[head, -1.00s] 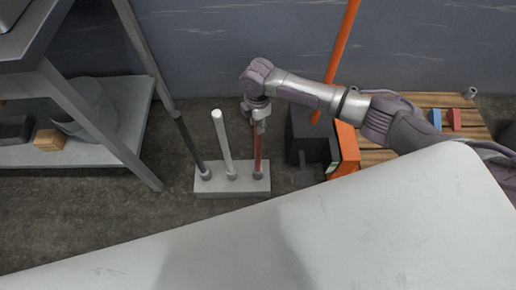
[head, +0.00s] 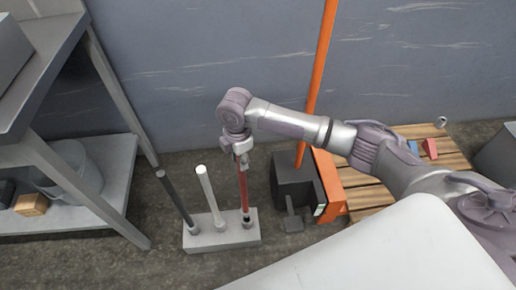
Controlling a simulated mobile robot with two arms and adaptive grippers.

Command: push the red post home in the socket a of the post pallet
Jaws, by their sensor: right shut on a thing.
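The red post (head: 243,190) stands nearly upright with its lower end at the right-hand socket (head: 247,222) of the grey post pallet (head: 222,241). How deep it sits there I cannot tell. My right gripper (head: 241,154) is shut on the upper end of the red post, with the arm coming in from the right. A white post (head: 208,192) stands tilted in the middle socket, and a dark grey post (head: 176,200) stands tilted in the left socket. Socket letters are not readable. My left gripper is not in view.
A grey shelf unit (head: 110,190) with a bucket (head: 75,184) and a wooden block (head: 31,205) stands at left. A black box (head: 291,196) with an orange pole (head: 317,85) is right of the pallet. A wooden slatted pallet (head: 380,180) lies farther right.

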